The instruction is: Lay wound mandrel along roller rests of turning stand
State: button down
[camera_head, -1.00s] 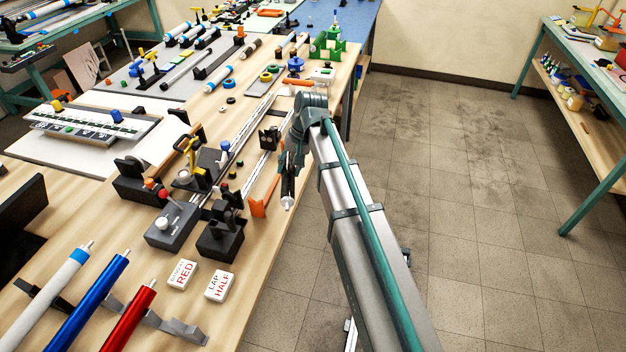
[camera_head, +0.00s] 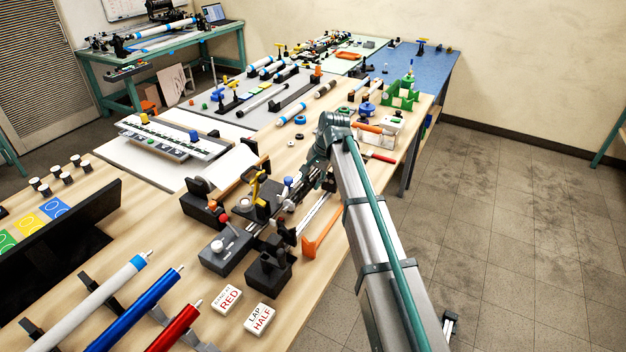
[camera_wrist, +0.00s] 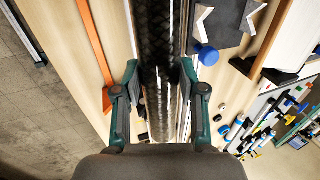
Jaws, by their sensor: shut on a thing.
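My gripper (camera_wrist: 160,76) is shut on the wound mandrel (camera_wrist: 156,30), a dark rod with a braided black surface. In the wrist view the mandrel runs lengthwise between the two fingers, with a paler, shinier stretch below them. In the head view my gripper (camera_head: 318,178) hangs over the right part of the bench, beside the dark fixture blocks (camera_head: 228,248); my arm hides much of it and the mandrel. I cannot clearly make out the stand's roller rests. A dark block with pale V-shaped pieces (camera_wrist: 203,20) shows right of the mandrel in the wrist view.
An orange bar (camera_head: 322,228) lies near the bench's right edge. White (camera_head: 100,290), blue (camera_head: 140,308) and red (camera_head: 178,326) tubes lie at the front left. Two lettered cards (camera_head: 227,299) lie beside them. A blue knob (camera_wrist: 208,55) is close to my right finger.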

jog(key=shift+r, duration=0.1)
jog(key=shift+f+b, duration=1)
jog(key=shift+f, duration=2.4)
jog(key=shift+f, duration=0.65)
jog(key=c, duration=0.6)
grip_release()
jog(key=shift+r, duration=0.1)
jog(key=v, duration=1.1)
jog(key=shift+s+d+r, duration=0.1)
jog(key=shift+d+r, duration=0.1)
jog(key=shift+r, duration=0.15)
jog(key=shift+r, duration=0.15)
